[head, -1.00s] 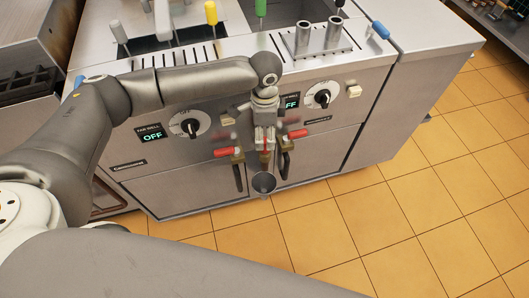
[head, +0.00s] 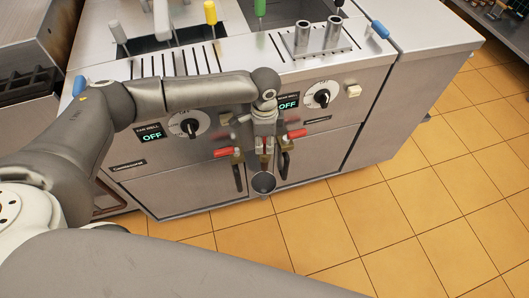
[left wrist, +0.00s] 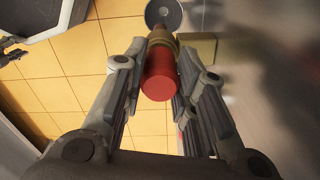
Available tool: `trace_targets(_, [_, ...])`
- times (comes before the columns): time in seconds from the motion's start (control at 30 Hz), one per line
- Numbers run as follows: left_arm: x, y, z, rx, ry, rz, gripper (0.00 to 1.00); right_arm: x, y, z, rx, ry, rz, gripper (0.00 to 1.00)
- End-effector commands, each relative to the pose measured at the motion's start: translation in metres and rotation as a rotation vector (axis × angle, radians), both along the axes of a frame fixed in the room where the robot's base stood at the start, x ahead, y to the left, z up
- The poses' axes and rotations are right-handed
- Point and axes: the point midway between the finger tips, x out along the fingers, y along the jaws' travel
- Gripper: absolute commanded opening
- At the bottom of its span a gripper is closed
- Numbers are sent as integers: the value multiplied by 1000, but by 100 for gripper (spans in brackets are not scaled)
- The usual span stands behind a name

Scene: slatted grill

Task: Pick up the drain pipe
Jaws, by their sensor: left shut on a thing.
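The drain pipe shows in the head view as a grey round flared end (head: 263,183) low in front of the fryer-like metal unit. In the left wrist view it has a red cylindrical part (left wrist: 158,75), a brass-coloured part beyond it and a grey round end (left wrist: 163,13). My left gripper (head: 264,150) points down in front of the unit's front panel. In the left wrist view its two fingers (left wrist: 156,66) stand on either side of the red part, shut on it. Whether the pipe is still joined to the unit is hidden. My right gripper is not in view.
Red-handled valves stand left (head: 222,152) and right (head: 296,133) of the gripper, close to it, with dark outlets below. Control knobs (head: 189,125) and two upright metal tubes (head: 303,35) are above. The tiled floor (head: 400,220) is clear at the right.

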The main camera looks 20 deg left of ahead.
Motion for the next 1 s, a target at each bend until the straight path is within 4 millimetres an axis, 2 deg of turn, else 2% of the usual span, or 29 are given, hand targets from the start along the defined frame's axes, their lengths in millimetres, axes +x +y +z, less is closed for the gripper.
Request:
trace_targets(0.37, [0,0,2,-1,-1,0,0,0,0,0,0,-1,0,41])
trace_targets(0.53, [1,0,14,-2,-2,0,0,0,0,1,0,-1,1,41])
trace_targets(0.77, [1,0,51,-3,-4,-1,0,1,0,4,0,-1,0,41])
trace_targets(1.0, [1,0,101,-2,-4,0,0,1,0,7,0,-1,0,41])
